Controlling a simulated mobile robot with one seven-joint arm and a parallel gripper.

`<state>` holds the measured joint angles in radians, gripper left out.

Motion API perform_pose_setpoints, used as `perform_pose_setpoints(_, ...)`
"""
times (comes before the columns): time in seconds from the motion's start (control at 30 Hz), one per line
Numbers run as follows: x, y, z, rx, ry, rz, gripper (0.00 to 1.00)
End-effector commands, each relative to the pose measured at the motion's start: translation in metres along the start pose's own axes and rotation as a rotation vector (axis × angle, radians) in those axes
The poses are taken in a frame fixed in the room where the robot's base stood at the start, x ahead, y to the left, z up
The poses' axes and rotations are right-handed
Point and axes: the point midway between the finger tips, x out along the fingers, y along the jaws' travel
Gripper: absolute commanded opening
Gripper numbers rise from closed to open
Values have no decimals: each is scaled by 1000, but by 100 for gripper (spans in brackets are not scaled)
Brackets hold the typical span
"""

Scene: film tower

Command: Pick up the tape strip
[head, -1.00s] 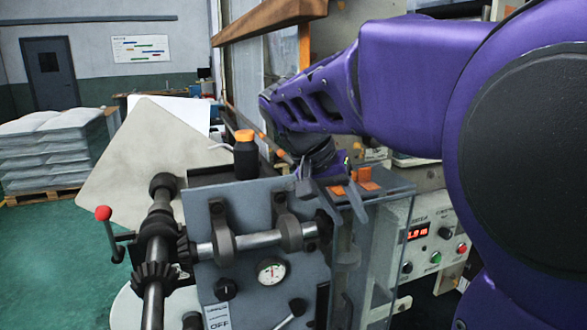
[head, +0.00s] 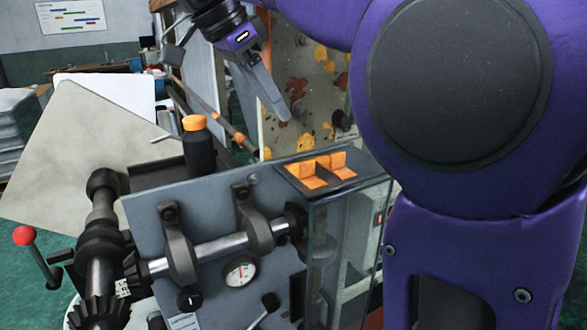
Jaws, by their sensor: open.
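My gripper (head: 228,86) is at the top of the head view, raised above the machine. It is open and empty, with one long grey finger pointing down and right and the other further left. A small white strip (head: 160,138) lies by the dark ledge, left of the black bottle with an orange cap (head: 197,146). It may be the tape strip, but it is too small to be sure. Orange angled pieces (head: 314,176) sit in a dark holder on the machine's top right corner, below and right of my gripper.
The grey machine panel (head: 215,215) carries a steel shaft, a gauge (head: 240,271) and knobs. A red-knobbed lever (head: 24,235) sticks up at the left. A large beige sheet (head: 65,150) slants behind. My arm hides much of the right side.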

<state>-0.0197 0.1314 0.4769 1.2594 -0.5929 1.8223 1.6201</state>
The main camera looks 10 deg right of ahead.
Motion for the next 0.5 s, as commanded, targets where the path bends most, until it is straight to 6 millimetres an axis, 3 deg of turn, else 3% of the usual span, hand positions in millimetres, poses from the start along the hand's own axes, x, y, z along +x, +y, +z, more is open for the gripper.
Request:
perform_pose_setpoints(0.3,65,1,0,-1,0,3,45)
perform_pose_setpoints(0.5,81,0,0,-1,-1,0,45)
